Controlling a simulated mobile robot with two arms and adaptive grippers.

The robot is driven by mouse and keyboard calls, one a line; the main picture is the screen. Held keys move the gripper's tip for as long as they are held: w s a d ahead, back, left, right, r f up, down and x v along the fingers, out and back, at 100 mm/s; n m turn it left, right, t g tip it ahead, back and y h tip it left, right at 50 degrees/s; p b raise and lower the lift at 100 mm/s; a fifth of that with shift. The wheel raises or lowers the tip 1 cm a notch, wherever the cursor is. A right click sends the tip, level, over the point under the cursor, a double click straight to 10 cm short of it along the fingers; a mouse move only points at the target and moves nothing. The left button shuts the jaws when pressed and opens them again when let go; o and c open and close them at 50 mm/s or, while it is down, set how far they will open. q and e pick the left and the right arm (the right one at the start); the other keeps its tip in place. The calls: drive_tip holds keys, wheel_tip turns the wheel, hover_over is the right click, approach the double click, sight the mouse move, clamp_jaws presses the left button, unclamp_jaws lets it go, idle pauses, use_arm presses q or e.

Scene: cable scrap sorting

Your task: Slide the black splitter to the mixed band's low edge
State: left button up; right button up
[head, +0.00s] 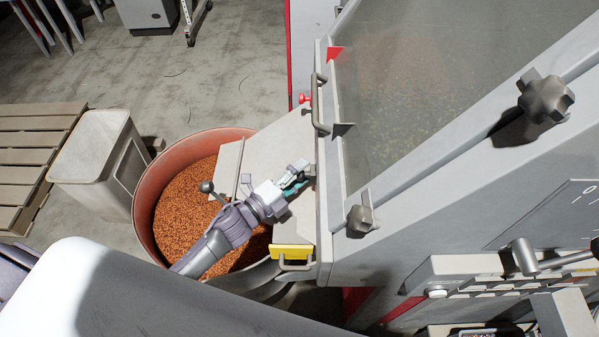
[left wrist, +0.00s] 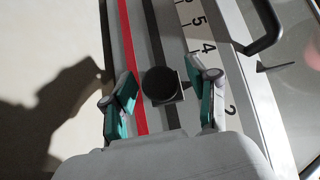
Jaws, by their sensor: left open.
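In the left wrist view, a round black knob on a square block, seemingly the black splitter (left wrist: 162,85), sits over a dark slot between my fingers. My left gripper (left wrist: 160,76) is open, one finger on each side of the knob, with gaps showing. A number scale (left wrist: 208,47) shows 5, 4 and 2 beside the right finger, which covers part of it. A red stripe (left wrist: 131,58) runs along the slot's left. In the head view my left gripper (head: 296,177) is at the machine's discharge edge and hides the splitter. I cannot make out the mixed band. My right gripper is not in view.
A red tub (head: 147,190) of orange-brown granules stands below the sloped chute (head: 276,139). A yellow block (head: 292,252) and a bar handle (head: 318,105) are on the machine edge. A grey bin (head: 92,160) and pallet (head: 37,140) stand left.

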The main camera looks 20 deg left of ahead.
use_arm(q)
drive_tip(key=c, duration=1)
clamp_jaws()
drive_tip(key=w+b, duration=0.1)
drive_tip(key=w, duration=0.1)
drive_tip(key=w+a, duration=0.1)
drive_tip(key=w, duration=0.2)
drive_tip(key=w+a+b, duration=0.1)
drive_tip(key=w, duration=0.2)
drive_tip(key=shift+a+f+b, duration=0.15)
drive_tip(key=shift+a+b, duration=0.1)
drive_tip(key=shift+b, duration=0.05)
drive_tip(key=shift+r, duration=0.25)
